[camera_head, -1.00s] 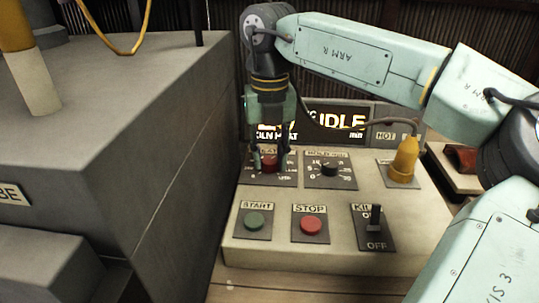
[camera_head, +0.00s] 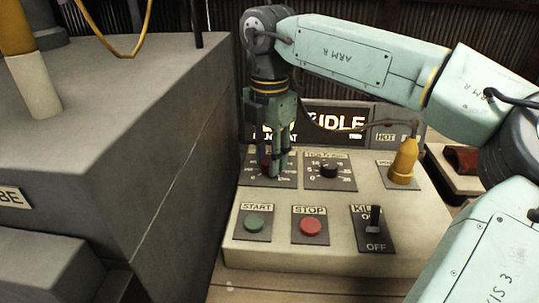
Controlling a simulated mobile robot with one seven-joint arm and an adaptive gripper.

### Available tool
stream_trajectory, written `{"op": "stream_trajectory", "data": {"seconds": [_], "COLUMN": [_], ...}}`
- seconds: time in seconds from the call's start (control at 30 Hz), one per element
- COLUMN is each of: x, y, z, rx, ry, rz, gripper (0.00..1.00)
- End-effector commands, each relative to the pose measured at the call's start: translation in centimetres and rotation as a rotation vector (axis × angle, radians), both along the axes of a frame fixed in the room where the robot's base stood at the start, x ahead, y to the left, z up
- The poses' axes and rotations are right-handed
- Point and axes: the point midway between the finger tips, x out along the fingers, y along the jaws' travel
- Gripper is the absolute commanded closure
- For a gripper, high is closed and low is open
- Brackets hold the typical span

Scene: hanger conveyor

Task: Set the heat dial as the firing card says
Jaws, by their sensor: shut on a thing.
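I see no firing card that I can make out.
The control box (camera_head: 300,255) also carries a black hold dial (camera_head: 328,171), a green START button (camera_head: 254,223), a red STOP button (camera_head: 311,225), a kiln switch (camera_head: 374,220) and an amber lamp (camera_head: 404,160). A large grey block (camera_head: 150,120) stands close on the left.

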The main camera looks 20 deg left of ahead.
Motion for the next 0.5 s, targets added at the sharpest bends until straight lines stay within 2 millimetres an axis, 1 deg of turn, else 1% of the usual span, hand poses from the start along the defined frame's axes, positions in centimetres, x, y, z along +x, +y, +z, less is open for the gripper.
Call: {"op": "stream_trajectory", "data": {"seconds": [0.2,0.5], "x": [0.07,0.05], "y": [-0.04,-0.03], "z": [0.08,0.07], "rx": [0.000,-0.001], "ry": [-0.002,-0.002], "rz": [-0.105,-0.162], "gripper": [0.99,0.99]}}
